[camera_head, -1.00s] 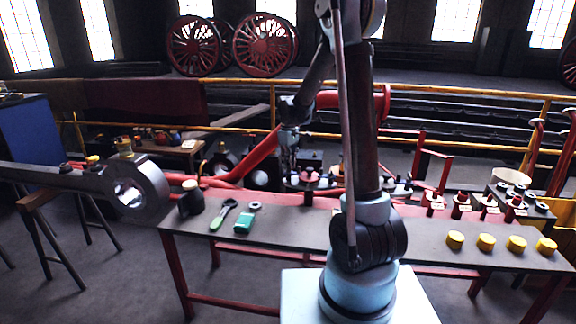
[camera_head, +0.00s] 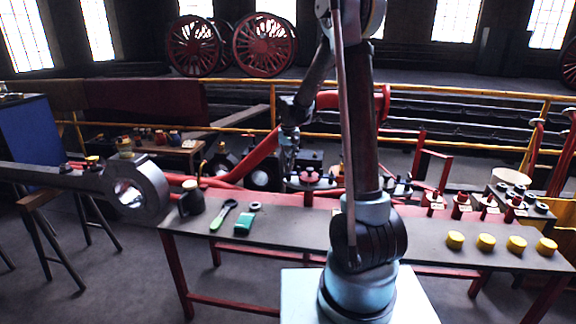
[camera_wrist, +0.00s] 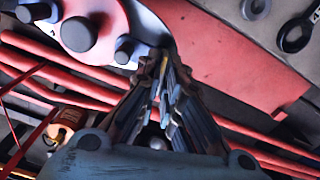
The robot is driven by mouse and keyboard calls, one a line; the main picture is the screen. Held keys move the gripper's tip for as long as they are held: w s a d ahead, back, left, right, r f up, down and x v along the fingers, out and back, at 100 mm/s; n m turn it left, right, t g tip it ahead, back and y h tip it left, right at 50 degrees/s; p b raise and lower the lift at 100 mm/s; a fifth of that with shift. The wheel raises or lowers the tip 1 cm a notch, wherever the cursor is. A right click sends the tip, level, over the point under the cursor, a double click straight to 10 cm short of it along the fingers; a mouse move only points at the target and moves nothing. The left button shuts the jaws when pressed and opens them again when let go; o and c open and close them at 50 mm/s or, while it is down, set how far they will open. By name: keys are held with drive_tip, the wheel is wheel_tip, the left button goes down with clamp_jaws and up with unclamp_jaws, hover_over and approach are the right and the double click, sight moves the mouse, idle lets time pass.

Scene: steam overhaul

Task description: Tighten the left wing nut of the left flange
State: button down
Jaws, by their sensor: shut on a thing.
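The left flange (camera_head: 309,185) is a pale and red disc with a dark centre stud, just behind the work table in the head view. In the wrist view the flange (camera_wrist: 105,20) fills the upper left, with bluish bolt ends around its rim. My gripper (camera_wrist: 166,62) points at the flange's edge, its ribbed fingers close together. A small tan strip, apparently part of the wing nut (camera_wrist: 163,78), shows between the fingers. The rest of the nut is hidden by them. In the head view my gripper (camera_head: 287,166) is small and dark at the flange's left side.
Red pipes (camera_head: 255,155) run close behind my gripper. A large steel rod (camera_head: 130,188) lies at left.

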drive_tip(key=shift+w+m, duration=0.1)
drive_tip(key=shift+m, duration=1.1)
drive_tip(key=c, duration=1.8)
unclamp_jaws()
drive_tip(key=shift+o, duration=0.2)
wheel_tip(320, 180, up, 12)
